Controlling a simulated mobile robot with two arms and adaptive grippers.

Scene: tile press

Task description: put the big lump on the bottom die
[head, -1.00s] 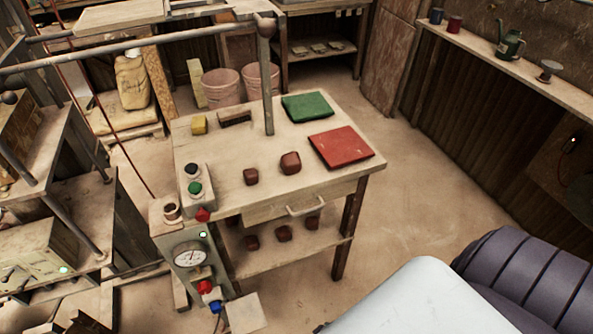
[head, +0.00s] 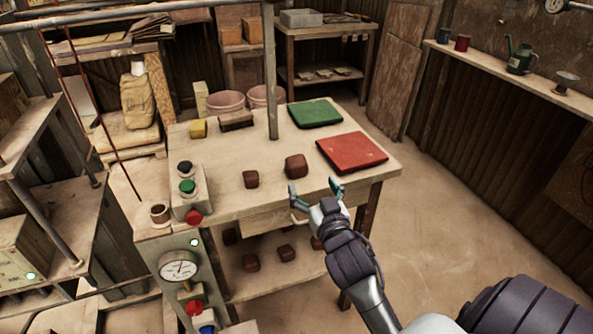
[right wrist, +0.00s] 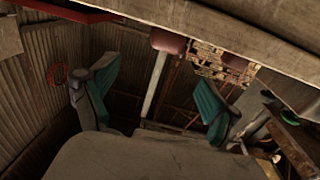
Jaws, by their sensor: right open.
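The big lump (head: 296,166) is a reddish-brown block on the wooden table, near its front edge. A smaller brown lump (head: 250,179) sits to its left. My right gripper (head: 314,188) is open and empty at the table's front edge, just in front of the big lump and apart from it. Its two teal fingers also show spread in the right wrist view (right wrist: 158,88), with nothing between them. My left gripper is not in view.
A red board (head: 352,152) and a green board (head: 315,113) lie on the table. A vertical post (head: 270,70) rises near the table's back. A button box (head: 188,190) stands at the left corner. Several lumps lie on the lower shelf (head: 270,282). The right floor is clear.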

